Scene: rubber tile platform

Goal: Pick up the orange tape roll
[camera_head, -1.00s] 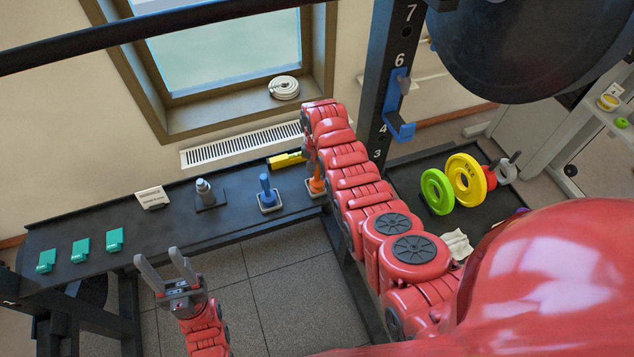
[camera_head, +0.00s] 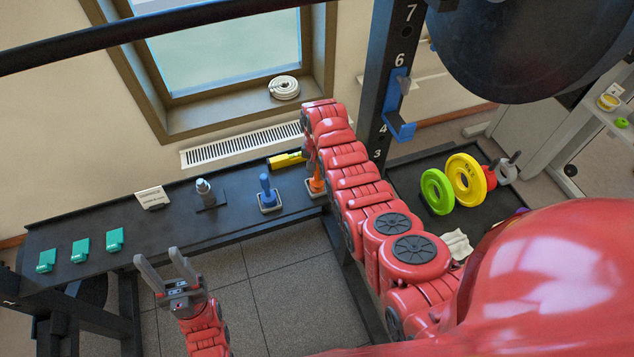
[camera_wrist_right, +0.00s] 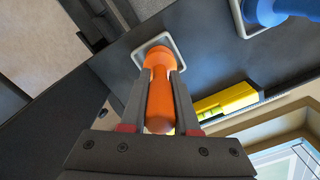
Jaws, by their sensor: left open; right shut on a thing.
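An orange handle-shaped object (camera_wrist_right: 160,90) stands upright in a pale square-rimmed base on the black bench (camera_head: 240,220). It looks like a grip or handle rather than a roll of tape. In the head view the orange object (camera_head: 317,181) shows only in part beside my right arm. My right gripper (camera_wrist_right: 157,76) is shut on it, one finger on each side. The object still sits at its base; I cannot tell if it is lifted. My left gripper (camera_head: 166,268) is open and empty, in front of the bench. I see no clear orange tape roll.
A blue handled object (camera_head: 267,192) and a yellow tool (camera_head: 287,160) are near the orange one. Further left are a grey bottle-like item (camera_head: 204,190), a white card (camera_head: 152,197) and teal blocks (camera_head: 81,250).

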